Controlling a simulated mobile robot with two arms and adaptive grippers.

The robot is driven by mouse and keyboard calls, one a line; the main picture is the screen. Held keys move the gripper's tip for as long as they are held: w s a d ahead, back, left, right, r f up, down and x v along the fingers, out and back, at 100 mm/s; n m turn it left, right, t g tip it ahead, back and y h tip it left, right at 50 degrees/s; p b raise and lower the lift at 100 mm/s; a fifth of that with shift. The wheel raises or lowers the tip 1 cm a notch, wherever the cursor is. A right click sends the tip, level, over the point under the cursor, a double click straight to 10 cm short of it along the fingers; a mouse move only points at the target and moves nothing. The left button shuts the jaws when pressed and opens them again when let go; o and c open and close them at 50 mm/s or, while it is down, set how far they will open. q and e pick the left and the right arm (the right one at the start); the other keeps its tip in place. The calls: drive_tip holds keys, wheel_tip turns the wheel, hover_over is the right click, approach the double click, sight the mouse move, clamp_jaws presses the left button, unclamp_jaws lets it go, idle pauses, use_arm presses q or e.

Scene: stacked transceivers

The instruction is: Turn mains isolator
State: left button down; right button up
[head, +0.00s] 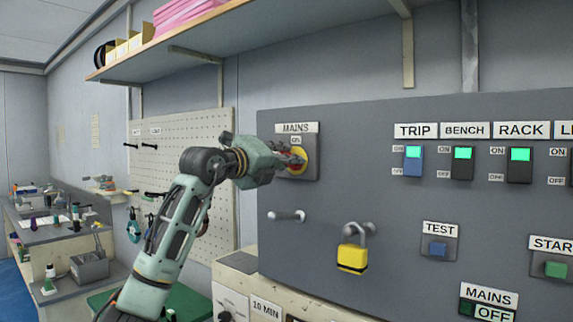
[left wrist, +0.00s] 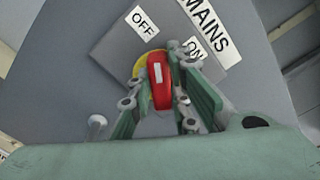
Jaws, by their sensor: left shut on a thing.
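The mains isolator has a red handle on a yellow disc (head: 302,161), set on a grey plate under the MAINS label (head: 297,128). In the head view my left gripper (head: 289,159) is at the handle and partly covers it. In the left wrist view the red handle (left wrist: 160,82) lies between the two fingers of my left gripper (left wrist: 158,100), which is shut on it. The OFF label (left wrist: 142,22) and ON label (left wrist: 194,48) show on the plate there. The indicator (head: 488,308) at the panel's bottom reads MAINS OFF. My right gripper is not in view.
A yellow padlock (head: 352,258) hangs on the panel below the isolator, right of a small peg (head: 287,216). TRIP (head: 413,161), BENCH (head: 462,163) and RACK (head: 519,166) switches are to the right. A shelf (head: 165,60) runs above. A cluttered bench (head: 45,236) stands at left.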

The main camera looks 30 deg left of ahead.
use_arm(q)
drive_tip(key=n, duration=0.2)
drive_tip(key=n+b, duration=0.1)
drive_tip(key=n, duration=0.3)
drive_tip(key=shift+a+f+n, duration=0.15)
drive_tip(key=shift+f+n, duration=0.1)
drive_tip(key=shift+n, duration=0.15)
idle(0.4)
drive_tip(key=c, duration=1.6)
unclamp_jaws()
drive_tip(key=shift+a, duration=0.1)
drive_tip(key=shift+c, duration=0.2)
drive_tip(key=s, duration=1.2)
drive_tip(key=shift+a, duration=0.45)
